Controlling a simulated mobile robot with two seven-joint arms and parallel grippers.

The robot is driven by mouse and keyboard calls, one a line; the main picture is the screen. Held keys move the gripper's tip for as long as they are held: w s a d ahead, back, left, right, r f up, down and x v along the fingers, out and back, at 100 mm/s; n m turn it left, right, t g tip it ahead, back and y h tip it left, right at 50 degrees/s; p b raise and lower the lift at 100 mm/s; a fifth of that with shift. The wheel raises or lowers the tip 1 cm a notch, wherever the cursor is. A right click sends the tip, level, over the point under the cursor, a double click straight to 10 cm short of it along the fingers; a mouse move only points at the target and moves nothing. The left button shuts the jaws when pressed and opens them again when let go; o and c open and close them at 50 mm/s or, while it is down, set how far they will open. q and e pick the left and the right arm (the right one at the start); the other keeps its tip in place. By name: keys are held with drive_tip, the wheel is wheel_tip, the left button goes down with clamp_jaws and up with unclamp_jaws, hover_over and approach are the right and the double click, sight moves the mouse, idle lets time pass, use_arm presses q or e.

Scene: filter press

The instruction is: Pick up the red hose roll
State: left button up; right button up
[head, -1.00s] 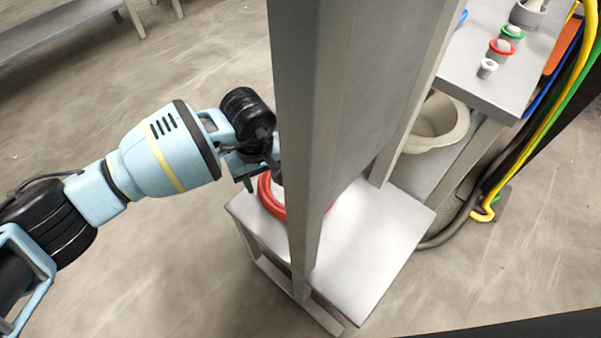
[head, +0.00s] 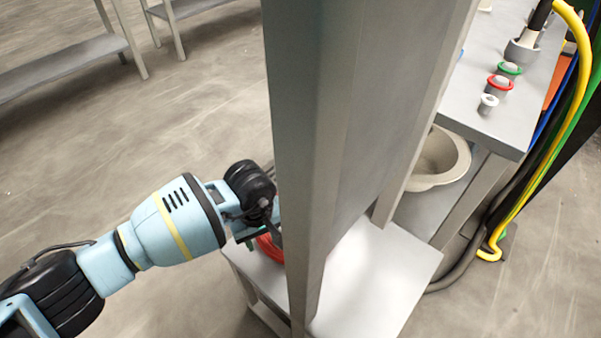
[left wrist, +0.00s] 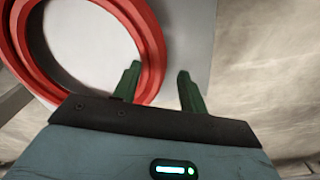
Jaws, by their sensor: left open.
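The red hose roll (head: 268,248) lies on a low white-topped stand (head: 372,270), mostly hidden by a grey post and my gripper in the head view. In the left wrist view the roll (left wrist: 157,45) is a thick red ring at upper left, cut by the frame edge. My left gripper (left wrist: 157,80) is open, with two green fingers. One finger overlaps the inner side of the ring's right rim and the other is just outside it. I cannot tell how far above the roll they are. In the head view the left gripper (head: 250,238) is partly hidden. My right gripper is not in view.
A tall grey post and panel (head: 350,130) rise beside the stand, close to my left gripper. A beige bowl (head: 440,160) sits behind it. A grey bench with colored rings (head: 500,83) and hanging hoses (head: 560,130) are at right.

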use_arm(q)
drive_tip(key=shift+c, duration=0.2)
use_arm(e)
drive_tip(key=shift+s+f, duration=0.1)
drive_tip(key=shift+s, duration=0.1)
use_arm(q)
clamp_jaws()
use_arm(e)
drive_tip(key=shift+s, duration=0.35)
use_arm(q)
drive_tip(key=shift+d+r, duration=0.1)
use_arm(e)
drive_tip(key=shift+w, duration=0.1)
